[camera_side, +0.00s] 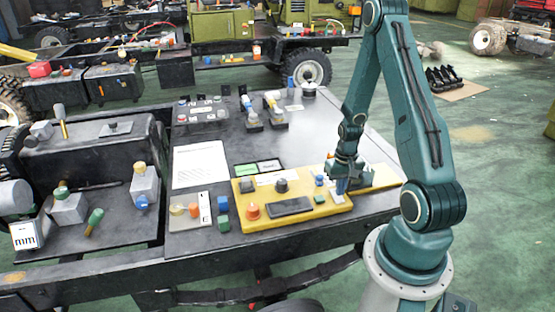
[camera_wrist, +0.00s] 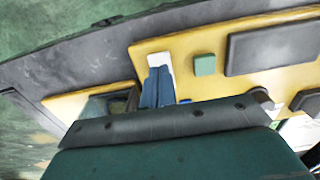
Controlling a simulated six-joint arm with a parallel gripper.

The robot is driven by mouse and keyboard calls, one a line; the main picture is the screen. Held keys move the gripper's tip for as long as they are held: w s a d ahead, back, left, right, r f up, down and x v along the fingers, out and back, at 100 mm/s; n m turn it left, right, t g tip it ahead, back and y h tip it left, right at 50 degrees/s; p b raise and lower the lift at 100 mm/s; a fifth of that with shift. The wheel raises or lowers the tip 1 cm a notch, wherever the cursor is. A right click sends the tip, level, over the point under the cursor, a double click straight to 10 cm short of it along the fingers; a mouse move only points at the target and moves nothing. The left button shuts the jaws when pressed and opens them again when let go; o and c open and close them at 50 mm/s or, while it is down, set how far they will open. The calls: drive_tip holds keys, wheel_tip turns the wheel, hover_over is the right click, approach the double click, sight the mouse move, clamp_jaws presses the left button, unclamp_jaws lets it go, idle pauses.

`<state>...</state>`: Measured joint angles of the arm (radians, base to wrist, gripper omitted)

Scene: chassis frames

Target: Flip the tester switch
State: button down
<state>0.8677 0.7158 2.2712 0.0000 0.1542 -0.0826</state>
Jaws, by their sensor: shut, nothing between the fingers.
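The yellow tester panel (camera_side: 241,212) lies on the dark bench top. It carries a black knob (camera_side: 281,186), an orange button (camera_side: 253,211), a dark rectangular display (camera_side: 290,207) and a small green block (camera_side: 320,199). My gripper (camera_side: 340,190) is low over the panel's right end, its fingers pointing down. In the wrist view, the blue fingers (camera_wrist: 158,75) are shut together with nothing between them. A white piece (camera_wrist: 158,62) shows at their tips; I cannot tell whether they touch it. The green block (camera_wrist: 205,65) is beside them, apart. I cannot pick out the switch lever with certainty; my gripper hides that part.
A dark box (camera_wrist: 97,108) stands close to the fingers. A white sheet (camera_side: 200,165), blue and green blocks (camera_side: 223,214) and a card with coloured knobs (camera_side: 189,213) lie left of the panel.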

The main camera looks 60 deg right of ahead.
drive_tip(key=shift+r, duration=2.75)
drive_tip(key=shift+r, duration=0.1)
wheel_tip(320, 180, up, 10)
drive_tip(key=n+t, duration=0.1)
drive_tip(key=n, duration=0.1)
hover_over(337, 199)
drive_tip(key=w+a, duration=0.4)
drive_tip(key=a, duration=0.2)
drive_tip(key=a+r+n+t+h, duration=0.1)
drive_tip(key=a+r+n, duration=0.1)
drive_tip(key=a+r, duration=0.35)
drive_tip(key=s+a+r+n+t, duration=0.1)
drive_tip(key=s+a+r+n, duration=0.1)
drive_tip(key=s+a+r, duration=0.2)
drive_tip(key=s+a+r+n+t+y, duration=0.1)
drive_tip(key=s+a+r+n+t, duration=0.1)
drive_tip(key=a+r, duration=0.6)
drive_tip(key=s+a+n, duration=0.1)
drive_tip(key=s+a, duration=0.1)
drive_tip(key=shift+s+t, duration=0.3)
drive_tip(key=shift+s, duration=0.05)
